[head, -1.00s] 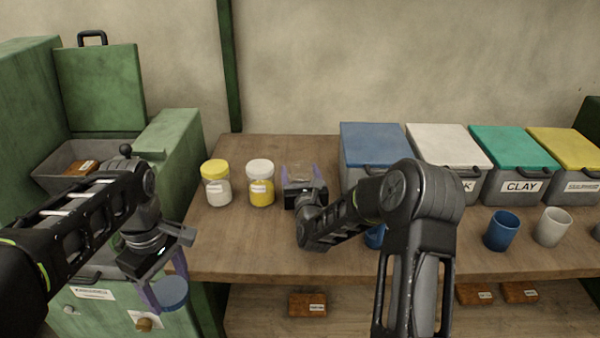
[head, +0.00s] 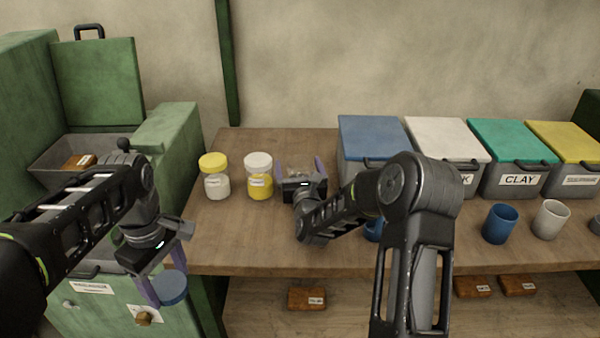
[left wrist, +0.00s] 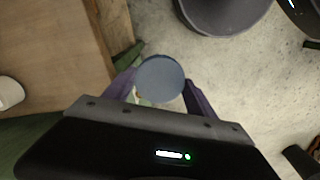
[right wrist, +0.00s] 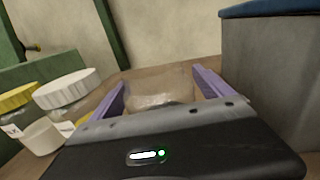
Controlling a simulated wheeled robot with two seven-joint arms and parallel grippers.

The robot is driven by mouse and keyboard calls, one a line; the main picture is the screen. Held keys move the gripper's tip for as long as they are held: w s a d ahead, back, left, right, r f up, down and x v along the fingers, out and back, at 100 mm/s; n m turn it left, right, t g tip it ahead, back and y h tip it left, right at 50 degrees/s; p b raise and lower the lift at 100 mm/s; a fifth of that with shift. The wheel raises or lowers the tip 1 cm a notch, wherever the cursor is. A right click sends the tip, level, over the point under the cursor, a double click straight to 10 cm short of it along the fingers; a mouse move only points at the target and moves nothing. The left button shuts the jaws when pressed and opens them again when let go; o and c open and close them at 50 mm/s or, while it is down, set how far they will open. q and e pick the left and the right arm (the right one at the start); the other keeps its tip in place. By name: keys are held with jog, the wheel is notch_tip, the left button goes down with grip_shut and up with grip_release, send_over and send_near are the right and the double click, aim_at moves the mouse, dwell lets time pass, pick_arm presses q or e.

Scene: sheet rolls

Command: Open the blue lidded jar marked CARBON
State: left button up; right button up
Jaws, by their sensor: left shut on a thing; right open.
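My left gripper (head: 167,279) is shut on a round blue lid (head: 174,289), held out in front of the green cabinet, off the table's left edge. The lid also shows between the fingers in the left wrist view (left wrist: 160,78). My right gripper (head: 299,169) is open on the table, its fingers on either side of a clear, see-through jar body (right wrist: 158,88) with no lid on it. That jar is mostly hidden behind the gripper in the head view. No CARBON label is readable.
A yellow-lidded jar (head: 215,186) and a white-lidded jar with yellow contents (head: 259,184) stand just left of the right gripper. A large blue-lidded bin (head: 372,136) stands close on its right. Blue (head: 501,224) and pale (head: 550,220) cups stand farther right.

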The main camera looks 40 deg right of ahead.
pick_arm(q)
jog(key=shift+f+b, duration=0.65)
jog(key=shift+b, duration=0.1)
pick_arm(e)
jog(key=v, duration=1.2)
